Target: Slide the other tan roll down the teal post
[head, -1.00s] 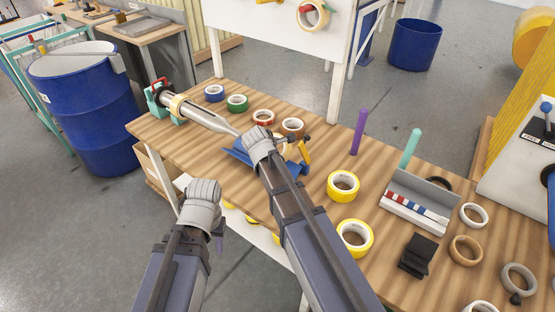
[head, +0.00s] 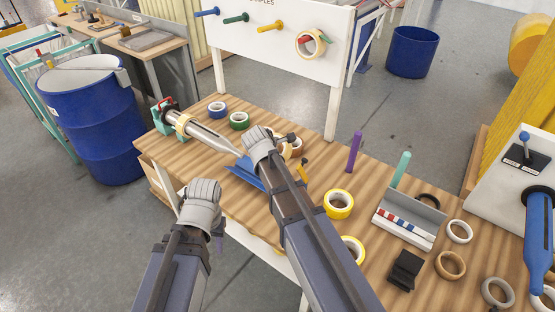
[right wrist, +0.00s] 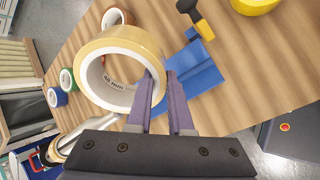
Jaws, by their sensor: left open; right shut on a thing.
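The teal post (head: 401,169) stands upright at the back right of the bench in the head view, behind a grey tray, with no roll on it. My right gripper (right wrist: 168,95) is shut on the wall of a tan roll (right wrist: 82,80) with a white core. In the head view my right arm largely hides its fingers and the roll, above the bench near a blue stand. A tan roll (head: 182,124) sits around a steel tapered spindle at the far left. My left gripper (head: 218,236) is open and empty in front of the bench, its fingers mostly hidden.
A purple post (head: 354,152) stands left of the teal one. The grey tray (head: 420,211) holds coloured pieces. A yellow roll (head: 339,204), a black holder (head: 404,270) and a brown ring (head: 450,264) lie on the right half. A white pegboard (head: 265,55) rises behind.

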